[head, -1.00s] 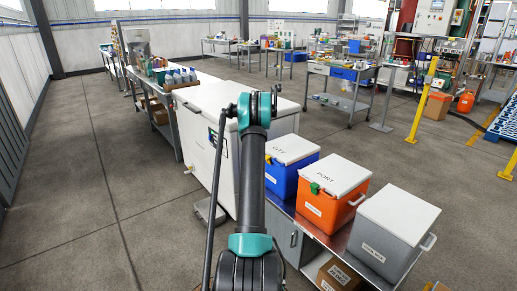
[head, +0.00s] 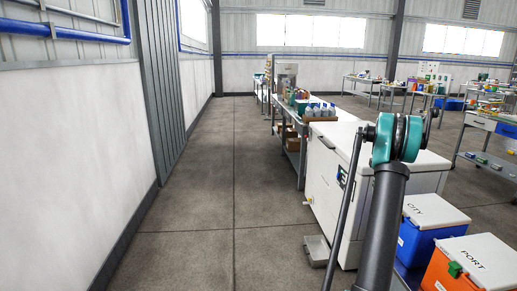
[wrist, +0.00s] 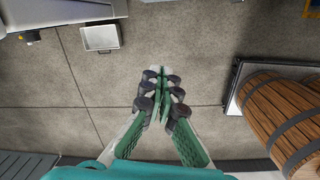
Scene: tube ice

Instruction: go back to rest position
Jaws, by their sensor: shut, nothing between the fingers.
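My gripper (wrist: 161,82) shows in the wrist view, shut and empty, its green-padded fingers together over bare concrete floor. In the head view my arm rises at the right of the picture with its teal joint at the top; the gripper itself does not show there. No object is held.
A white chest freezer (head: 330,182) stands beside my arm, with a blue cooler (head: 415,243) and an orange cooler (head: 445,275) to the right. A wooden barrel (wrist: 285,110) and a grey tray (wrist: 101,38) show in the wrist view. The aisle floor (head: 215,190) along the left wall is clear.

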